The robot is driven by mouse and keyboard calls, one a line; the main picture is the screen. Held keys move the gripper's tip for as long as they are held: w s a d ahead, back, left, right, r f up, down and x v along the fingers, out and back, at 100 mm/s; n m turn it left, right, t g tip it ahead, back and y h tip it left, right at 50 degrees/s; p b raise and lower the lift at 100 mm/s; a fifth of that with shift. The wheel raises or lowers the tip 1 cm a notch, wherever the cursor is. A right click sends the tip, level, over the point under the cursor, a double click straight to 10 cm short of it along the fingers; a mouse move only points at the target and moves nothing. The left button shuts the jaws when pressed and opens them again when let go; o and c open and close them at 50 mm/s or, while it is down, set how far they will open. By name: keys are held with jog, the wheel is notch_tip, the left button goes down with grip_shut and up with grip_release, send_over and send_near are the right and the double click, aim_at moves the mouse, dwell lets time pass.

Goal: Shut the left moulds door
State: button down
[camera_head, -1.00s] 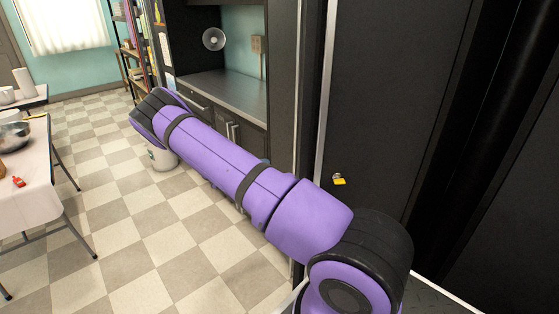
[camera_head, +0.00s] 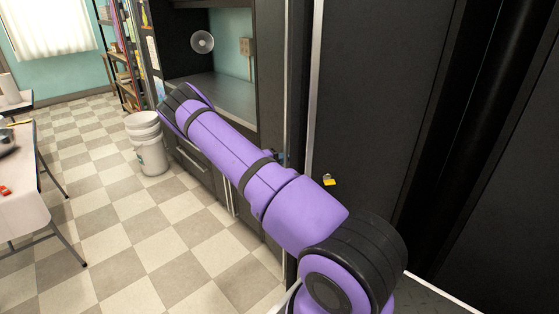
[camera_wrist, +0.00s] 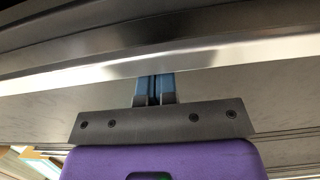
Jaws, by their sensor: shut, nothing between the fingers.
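A tall dark door (camera_head: 375,100) with a bright metal strip along its left edge stands right of centre in the head view. A small yellow tag or padlock hangs on it. I cannot read a label that names it as the left moulds door. My arm reaches across in front of it, to the left. In the wrist view my gripper (camera_wrist: 154,90) has its two blue-grey fingers together and empty. Their tips are at or very near a shiny metal edge strip (camera_wrist: 180,62); contact is unclear. In the head view only a small blue bit of the gripper shows behind my arm.
A counter niche (camera_head: 225,95) with lower cupboards stands behind my arm. White buckets (camera_head: 150,150) stand on the checked floor beside the cupboards. A table with a pale cloth (camera_head: 20,195) is at the left. The floor between is clear.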

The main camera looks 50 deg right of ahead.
jog(key=x, duration=0.8)
jog(key=shift+w+r, duration=0.15)
jog(key=shift+d, duration=0.1)
jog(key=s+a+v, duration=0.1)
jog(key=s+v, duration=0.2)
jog(key=v, duration=1.1)
jog(key=shift+a, duration=0.4)
jog(key=shift+s, duration=0.1)
